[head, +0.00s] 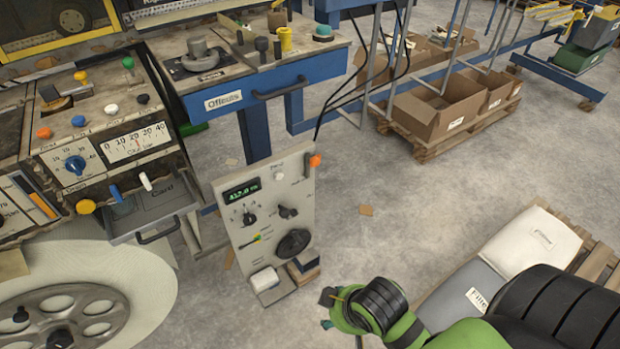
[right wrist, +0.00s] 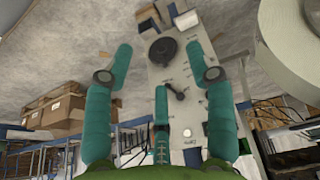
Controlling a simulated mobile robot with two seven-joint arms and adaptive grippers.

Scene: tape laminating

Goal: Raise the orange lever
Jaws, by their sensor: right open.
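An upright grey control panel (head: 277,215) stands in the middle of the head view. An orange lever knob (head: 314,160) sits at its upper right edge. My right gripper (head: 328,309) is below and to the right of the panel, apart from the orange lever. In the right wrist view the panel (right wrist: 218,103) appears upside down, and my right gripper (right wrist: 160,65) has its teal fingers spread with nothing between them. I cannot make out the orange lever clearly there; a finger covers part of the panel. My left gripper is not in view.
A machine with coloured knobs, including another orange one (head: 44,132), stands left above a large pale roll (head: 150,285). A blue-framed bench (head: 255,85) is behind the panel. Sacks (head: 530,243) lie on a pallet at right; cardboard boxes (head: 428,112) stand behind. Floor between is mostly clear.

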